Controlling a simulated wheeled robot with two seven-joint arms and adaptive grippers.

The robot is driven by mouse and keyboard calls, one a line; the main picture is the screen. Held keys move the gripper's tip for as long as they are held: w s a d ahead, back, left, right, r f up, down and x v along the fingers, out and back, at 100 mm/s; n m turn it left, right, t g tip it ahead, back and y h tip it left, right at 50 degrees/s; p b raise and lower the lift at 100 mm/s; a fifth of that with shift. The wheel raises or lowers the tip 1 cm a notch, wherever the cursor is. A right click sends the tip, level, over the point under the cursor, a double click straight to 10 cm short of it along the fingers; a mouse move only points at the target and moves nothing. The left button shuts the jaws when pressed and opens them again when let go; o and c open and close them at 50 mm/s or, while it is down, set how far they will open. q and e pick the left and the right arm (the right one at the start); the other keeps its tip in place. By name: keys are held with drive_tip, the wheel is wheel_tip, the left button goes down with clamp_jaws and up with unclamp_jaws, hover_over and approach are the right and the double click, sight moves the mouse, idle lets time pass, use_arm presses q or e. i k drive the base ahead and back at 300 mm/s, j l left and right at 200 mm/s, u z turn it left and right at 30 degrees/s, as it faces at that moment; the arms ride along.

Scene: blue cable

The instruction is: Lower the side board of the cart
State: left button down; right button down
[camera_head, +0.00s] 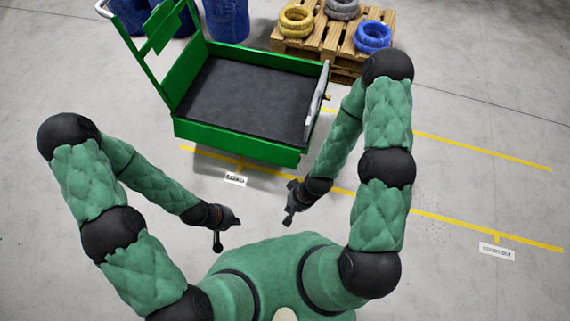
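The green cart (240,145) stands ahead of me, with a dark flat bed (245,98) and a tall green handle frame at its left. The bed is empty. My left gripper (222,232) is in front of the cart, over the floor, apart from it. My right gripper (291,208) is in front of the cart's right front corner, also apart from it. Both grippers are too small to tell open from shut.
A wooden pallet (327,47) behind the cart carries yellow (296,20), grey (342,8) and blue (373,36) cable coils. Blue barrels (226,20) stand behind the cart. Yellow floor lines and a floor label (497,251) lie at the right, where the floor is clear.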

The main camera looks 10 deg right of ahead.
sight(285, 156)
drive_tip(key=l+u, duration=0.1)
drive_tip(key=u, duration=0.4)
drive_tip(key=l+u, duration=0.15)
drive_tip(key=u, duration=0.3)
drive_tip(key=l+u, duration=0.15)
drive_tip(key=u, duration=0.35)
drive_tip(key=l+u, duration=0.15)
drive_tip(key=u, duration=0.35)
drive_tip(key=k+l, duration=0.15)
drive_tip(key=l, duration=0.35)
drive_tip(key=k+l, duration=0.15)
drive_tip(key=l, duration=0.35)
drive_tip(key=k+l, duration=0.1)
drive_tip(key=l, duration=0.4)
drive_tip(key=k+l, duration=0.15)
drive_tip(key=l, duration=0.35)
drive_tip(key=k+l, duration=0.15)
drive_tip(key=l, duration=0.3)
drive_tip(key=k+l, duration=0.15)
drive_tip(key=l, duration=0.35)
drive_tip(key=k+l, duration=0.15)
drive_tip(key=l, duration=0.35)
drive_tip(key=k+l+u, duration=0.1)
drive_tip(key=l, duration=0.4)
